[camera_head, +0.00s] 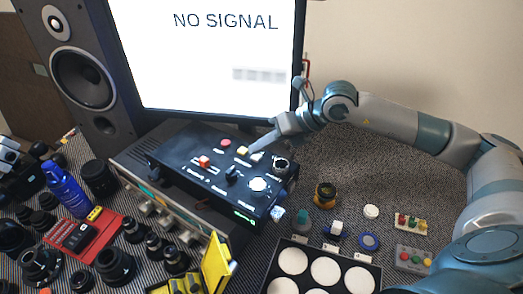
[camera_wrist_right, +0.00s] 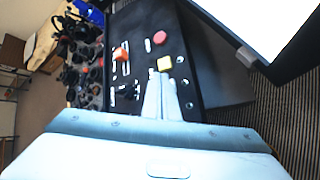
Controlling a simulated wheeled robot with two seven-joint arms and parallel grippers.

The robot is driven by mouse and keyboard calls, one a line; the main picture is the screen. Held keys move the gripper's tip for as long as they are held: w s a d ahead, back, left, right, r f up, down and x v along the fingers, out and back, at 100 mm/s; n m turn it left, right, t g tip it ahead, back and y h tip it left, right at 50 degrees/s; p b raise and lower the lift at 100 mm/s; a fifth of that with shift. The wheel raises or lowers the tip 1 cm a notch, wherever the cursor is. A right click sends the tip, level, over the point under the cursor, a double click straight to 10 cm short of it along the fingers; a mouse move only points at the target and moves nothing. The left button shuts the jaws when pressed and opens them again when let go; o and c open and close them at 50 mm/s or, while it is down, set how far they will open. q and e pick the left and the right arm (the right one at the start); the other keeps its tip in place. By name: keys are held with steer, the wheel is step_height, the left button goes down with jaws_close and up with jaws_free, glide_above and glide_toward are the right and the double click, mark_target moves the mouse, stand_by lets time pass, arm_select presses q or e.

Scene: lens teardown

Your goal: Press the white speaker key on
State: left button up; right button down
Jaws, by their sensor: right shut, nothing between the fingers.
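The black control box (camera_head: 190,183) sits on top of a grey rack unit behind the bench's small parts. On its top are a red key (camera_head: 225,143), a yellow key (camera_head: 243,150) and a whitish key (camera_head: 257,156) in a row. My right gripper (camera_head: 254,147) reaches in from the right with its fingertips just above the whitish key. Contact cannot be told. In the right wrist view the closed, empty fingers (camera_wrist_right: 160,92) point at the panel beside the yellow key (camera_wrist_right: 164,63), with the red key (camera_wrist_right: 158,38) beyond. The whitish key is hidden there. My left gripper is out of view.
A monitor (camera_head: 205,60) reading "NO SIGNAL" stands behind the box, with a tall speaker (camera_head: 78,75) at left. The box also carries an orange-red switch (camera_head: 205,161), knobs and a round white dial (camera_head: 258,184). Lenses and a tray (camera_head: 283,258) of white discs crowd the front.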

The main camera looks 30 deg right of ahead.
mark_target(254, 158)
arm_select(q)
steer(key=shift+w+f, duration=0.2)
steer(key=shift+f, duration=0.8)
arm_select(e)
steer(key=shift+f, duration=0.9)
arm_select(q)
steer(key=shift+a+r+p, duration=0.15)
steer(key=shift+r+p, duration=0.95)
steer(key=shift+p, duration=0.3)
arm_select(e)
steer(key=shift+w+a+r, duration=0.1)
steer(key=shift+a+r, duration=0.2)
steer(key=shift+r, duration=0.8)
steer(key=shift+w+a+r, duration=0.1)
steer(key=shift+a+r, duration=0.15)
steer(key=shift+r, duration=0.8)
steer(key=shift+a+r, duration=0.3)
steer(key=shift+r, duration=0.8)
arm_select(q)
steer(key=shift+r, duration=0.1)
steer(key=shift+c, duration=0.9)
arm_select(e)
steer(key=shift+d, duration=0.1)
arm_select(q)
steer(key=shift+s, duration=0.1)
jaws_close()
arm_select(e)
steer(key=shift+r, duration=0.1)
